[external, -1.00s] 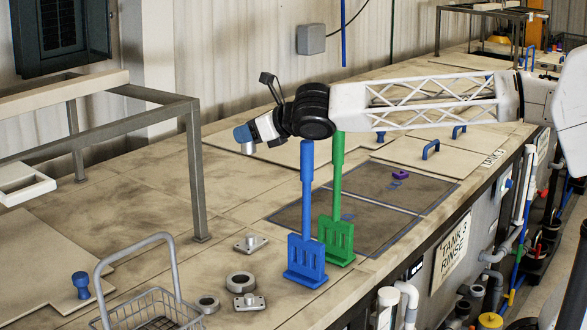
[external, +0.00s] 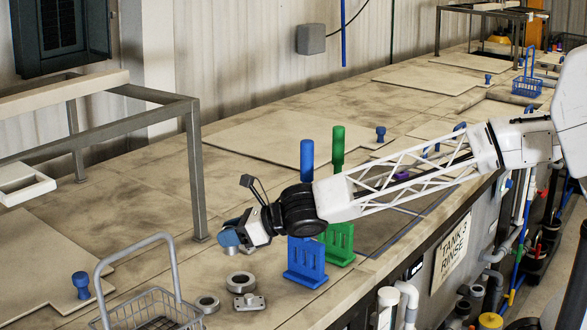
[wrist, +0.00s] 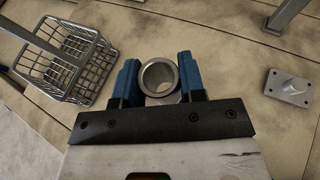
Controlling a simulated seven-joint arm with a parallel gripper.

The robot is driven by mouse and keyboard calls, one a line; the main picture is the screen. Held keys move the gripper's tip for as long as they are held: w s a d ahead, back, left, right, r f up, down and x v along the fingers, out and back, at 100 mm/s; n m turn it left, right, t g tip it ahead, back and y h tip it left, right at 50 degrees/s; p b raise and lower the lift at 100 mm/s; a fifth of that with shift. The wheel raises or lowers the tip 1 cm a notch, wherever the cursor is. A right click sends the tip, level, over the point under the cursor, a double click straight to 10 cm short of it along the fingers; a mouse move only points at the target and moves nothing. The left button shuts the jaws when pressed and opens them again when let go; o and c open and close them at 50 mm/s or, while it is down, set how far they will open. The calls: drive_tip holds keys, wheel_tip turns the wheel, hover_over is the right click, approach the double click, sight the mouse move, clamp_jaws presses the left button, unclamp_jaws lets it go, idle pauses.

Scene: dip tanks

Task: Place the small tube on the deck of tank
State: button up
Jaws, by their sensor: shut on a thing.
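The small tube is a short grey metal cylinder (wrist: 159,76), held upright between the blue fingers of my gripper (wrist: 160,80) in the wrist view. I look down into its open round end. In the external view, my gripper (external: 229,238) is low over the tank deck (external: 150,225), and a little of the tube (external: 231,251) shows beneath the fingers. My gripper is shut on the tube. I cannot tell whether the tube's lower end touches the deck.
Two metal rings (external: 240,282) (external: 207,303) and a flanged plate (external: 249,302) lie close by. Another plate (wrist: 291,88) shows in the wrist view. A wire basket (external: 150,312) stands at front left; blue (external: 305,262) and green (external: 340,243) racks stand right.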

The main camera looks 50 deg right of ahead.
wheel_tip(320, 180, down, 6)
drive_tip(key=s+y, duration=0.1)
drive_tip(key=shift+s+a+n, duration=0.15)
drive_tip(key=shift+a+n, duration=0.2)
drive_tip(key=shift+n, duration=0.05)
drive_tip(key=shift+f, duration=0.1)
drive_tip(key=shift+w+a+f, duration=0.25)
drive_tip(key=shift+w+a, duration=1)
drive_tip(key=shift+w, duration=1.1)
drive_tip(key=shift+w+a+f, duration=0.25)
drive_tip(key=shift+w+a, duration=1.05)
drive_tip(key=shift+w, duration=1.05)
drive_tip(key=shift+w+a+f, duration=0.25)
drive_tip(key=shift+w+a, duration=1)
drive_tip(key=shift+w, duration=1.1)
drive_tip(key=shift+f, duration=1.7)
drive_tip(key=shift+f, duration=0.2)
drive_tip(key=o, duration=0.9)
drive_tip(key=shift+o, duration=0.2)
